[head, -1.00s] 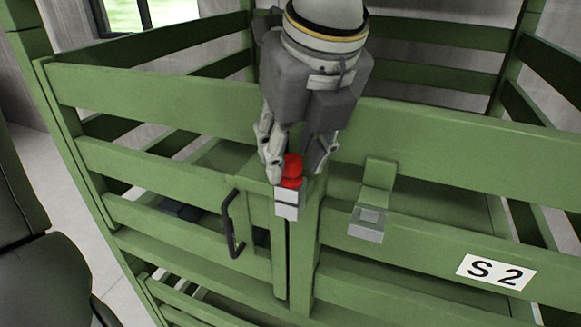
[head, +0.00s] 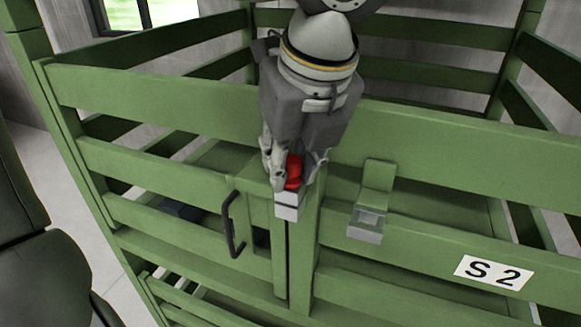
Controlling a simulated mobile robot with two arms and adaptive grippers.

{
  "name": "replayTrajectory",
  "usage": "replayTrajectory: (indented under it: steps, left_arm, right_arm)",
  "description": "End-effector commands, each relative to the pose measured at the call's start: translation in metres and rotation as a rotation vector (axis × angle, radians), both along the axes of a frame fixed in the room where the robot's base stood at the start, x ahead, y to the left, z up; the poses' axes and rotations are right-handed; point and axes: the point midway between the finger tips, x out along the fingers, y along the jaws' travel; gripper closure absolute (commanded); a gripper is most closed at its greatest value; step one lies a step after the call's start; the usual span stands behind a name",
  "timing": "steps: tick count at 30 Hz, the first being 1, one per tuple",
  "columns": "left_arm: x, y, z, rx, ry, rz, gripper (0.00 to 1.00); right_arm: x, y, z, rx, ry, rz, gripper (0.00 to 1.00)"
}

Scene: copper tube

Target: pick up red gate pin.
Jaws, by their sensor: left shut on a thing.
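The red gate pin (head: 294,172) stands at the grey metal bracket (head: 287,204) on the green gate, at the gate's right edge. My left gripper (head: 294,178) comes down from above with its fingers on both sides of the pin's red head, shut on it. The pin's lower part is hidden in or behind the bracket. I cannot tell if it is still seated there. My right gripper is not in view.
A black handle (head: 231,224) sticks out from the gate left of the pin. A second grey bracket (head: 367,222) is on the green rail to the right, above the S2 sign (head: 493,272). Green slatted rails (head: 440,139) surround the place.

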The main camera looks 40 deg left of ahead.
Motion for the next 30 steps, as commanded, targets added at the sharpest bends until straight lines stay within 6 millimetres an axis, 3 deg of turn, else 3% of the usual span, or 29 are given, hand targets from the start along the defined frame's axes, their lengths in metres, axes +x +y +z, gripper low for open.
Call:
replayTrajectory:
  steps: [5,10,18,30]
  left_arm:
    - [0.001,-0.001,0.019,-0.004,-0.006,0.001,1.00]
    - [0.001,0.000,0.051,-0.003,-0.004,0.001,1.00]
    - [0.001,0.000,0.091,-0.001,-0.001,0.001,1.00]
    - [0.000,0.000,0.098,0.001,-0.001,0.000,1.00]
  right_arm:
    - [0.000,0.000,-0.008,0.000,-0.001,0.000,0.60]
    - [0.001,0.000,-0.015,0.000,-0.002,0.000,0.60]
    - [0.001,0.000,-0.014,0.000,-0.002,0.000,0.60]
    - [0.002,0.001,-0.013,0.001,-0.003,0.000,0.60]
